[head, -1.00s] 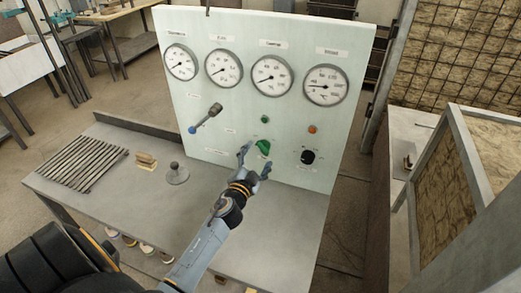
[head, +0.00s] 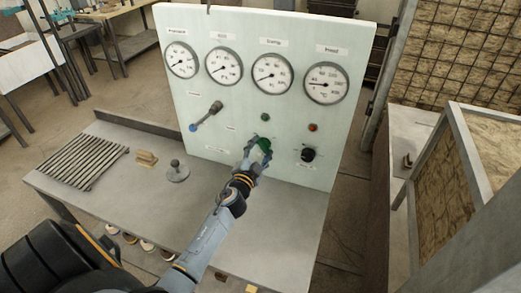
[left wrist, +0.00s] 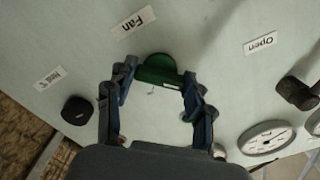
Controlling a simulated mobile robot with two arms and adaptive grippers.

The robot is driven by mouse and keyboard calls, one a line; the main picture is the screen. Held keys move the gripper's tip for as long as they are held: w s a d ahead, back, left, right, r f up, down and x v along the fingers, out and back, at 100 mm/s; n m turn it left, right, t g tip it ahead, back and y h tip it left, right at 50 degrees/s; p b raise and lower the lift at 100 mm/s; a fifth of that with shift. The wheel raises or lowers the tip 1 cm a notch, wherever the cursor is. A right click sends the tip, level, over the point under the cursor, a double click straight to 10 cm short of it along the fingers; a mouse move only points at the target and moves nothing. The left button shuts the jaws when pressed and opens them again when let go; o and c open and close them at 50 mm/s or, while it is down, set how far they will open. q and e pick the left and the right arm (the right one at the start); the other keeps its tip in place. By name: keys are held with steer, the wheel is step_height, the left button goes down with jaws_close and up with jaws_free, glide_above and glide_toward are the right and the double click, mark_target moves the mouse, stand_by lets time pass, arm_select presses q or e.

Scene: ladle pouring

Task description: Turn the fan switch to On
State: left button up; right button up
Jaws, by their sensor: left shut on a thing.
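The fan switch is a green knob (head: 265,145) on the upright pale green panel, below a small dark green lamp. In the left wrist view the green knob (left wrist: 160,69) sits by a label reading "Fan", seen upside down. My left gripper (head: 258,151) is at the knob, with its fingers on either side. In the left wrist view the left gripper (left wrist: 160,76) is shut on the knob. The fingers partly cover the knob in the head view, so its exact setting is hard to read. My right gripper is not in view.
A black knob (head: 308,153) is right of the switch, under a red lamp (head: 313,127). A blue-tipped lever (head: 207,116) is to the left. Several round gauges line the panel's top. The grey bench (head: 125,192) holds a slatted grate, a wooden block and a round weight.

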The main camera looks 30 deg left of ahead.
arm_select(q)
steer(key=shift+m, duration=0.4)
steer(key=m, duration=0.2)
steer(key=shift+m+b, duration=0.35)
steer(key=shift+m, duration=0.05)
steer(key=m, duration=0.5)
steer(key=shift+m, duration=0.3)
steer(key=m, duration=0.4)
steer(key=shift+r, duration=0.1)
steer(key=shift+m, duration=2.3)
